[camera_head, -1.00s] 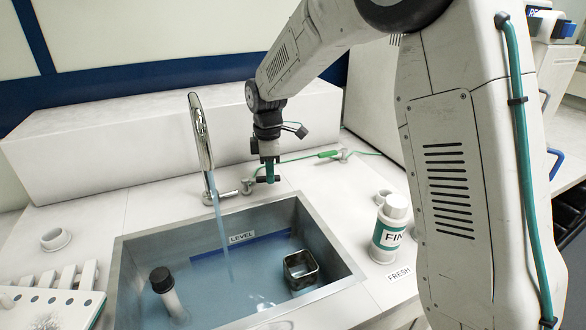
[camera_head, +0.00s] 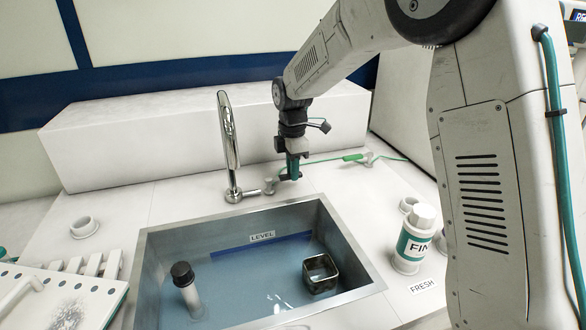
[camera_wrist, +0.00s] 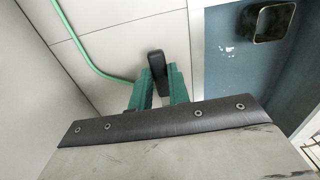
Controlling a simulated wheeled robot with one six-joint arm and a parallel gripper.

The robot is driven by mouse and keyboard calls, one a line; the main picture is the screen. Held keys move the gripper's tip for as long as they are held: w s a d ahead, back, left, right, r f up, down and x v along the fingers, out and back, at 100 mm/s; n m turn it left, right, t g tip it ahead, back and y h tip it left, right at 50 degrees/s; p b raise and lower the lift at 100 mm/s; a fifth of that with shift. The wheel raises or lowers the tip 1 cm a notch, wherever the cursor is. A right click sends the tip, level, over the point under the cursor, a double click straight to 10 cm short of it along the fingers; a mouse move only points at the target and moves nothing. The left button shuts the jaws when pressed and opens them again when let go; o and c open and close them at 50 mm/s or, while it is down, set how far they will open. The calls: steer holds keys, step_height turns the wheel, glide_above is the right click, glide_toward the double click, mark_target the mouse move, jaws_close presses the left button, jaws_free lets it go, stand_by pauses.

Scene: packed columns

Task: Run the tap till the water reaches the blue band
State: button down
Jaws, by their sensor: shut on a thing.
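The chrome tap (camera_head: 228,135) stands behind the steel sink (camera_head: 175,224), and no water stream shows from its spout. Bluish water (camera_head: 245,285) lies in the sink. The blue band (camera_head: 285,239) runs along the sink's back wall below the LEVEL label (camera_head: 262,236). The water surface looks to be at or close to the band; the exact line is hard to tell. My gripper (camera_head: 291,178) is beside the tap's base, shut on the tap handle. In the wrist view the black handle (camera_wrist: 156,66) sits between its green fingers.
A black-capped tube (camera_head: 187,290) and a dark square container (camera_head: 320,273) are in the sink. A white bottle (camera_head: 414,240) stands right of the sink near the FRESH label (camera_head: 423,286). A green hose (camera_head: 330,159) lies behind my gripper. A white rack (camera_head: 65,285) is at left.

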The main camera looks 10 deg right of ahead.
steer(key=c, duration=1.3)
jaws_free()
step_height(320, 180, up, 8)
steer(key=shift+f, duration=0.1)
steer(key=shift+m, duration=0.6)
steer(key=s+d+r+m, duration=0.1)
steer(key=s+d+m, duration=0.2)
steer(key=s, duration=1)
steer(key=s+d+r+m+t, duration=0.1)
steer(key=s+d+m, duration=0.3)
steer(key=s+m, duration=0.5)
steer(key=s+d+r+m, duration=0.1)
steer(key=s+d+m, duration=0.2)
steer(key=s, duration=1.4)
steer(key=shift+d+r+m, duration=0.1)
steer(key=shift+d+m, duration=0.05)
steer(key=shift+m, duration=0.6)
steer(key=shift+d+r+m, duration=0.1)
steer(key=shift+m, duration=0.65)
